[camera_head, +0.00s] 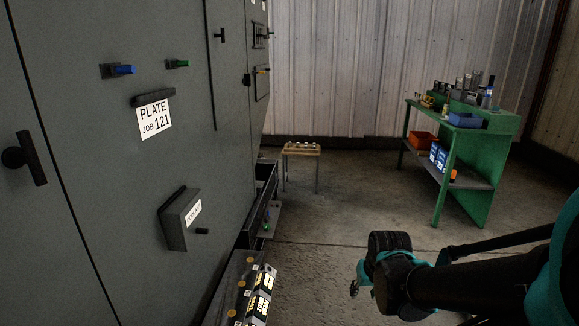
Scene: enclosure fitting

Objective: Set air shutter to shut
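A grey enclosure (90,180) fills the left side and carries several fittings. A blue lever or knob (122,70) and a green one (178,64) stick out near its upper part. Below them a dark box (178,226) with a white label sits on the panel, with a small black knob (202,231) at its lower right. The label is too small to read, and I cannot tell which fitting is the air shutter. My gripper (355,281) is at the lower right, apart from the enclosure, seen small and partly hidden by my wrist. Its opening is not clear.
A black T-handle (24,158) is at far left. A plate reads "PLATE JOB 121" (154,119). Dark trays or ledges (262,185) run along the enclosure's foot. A small wooden-topped stand (302,152) and a green workbench (463,158) stand behind. Concrete floor (345,205) between is clear.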

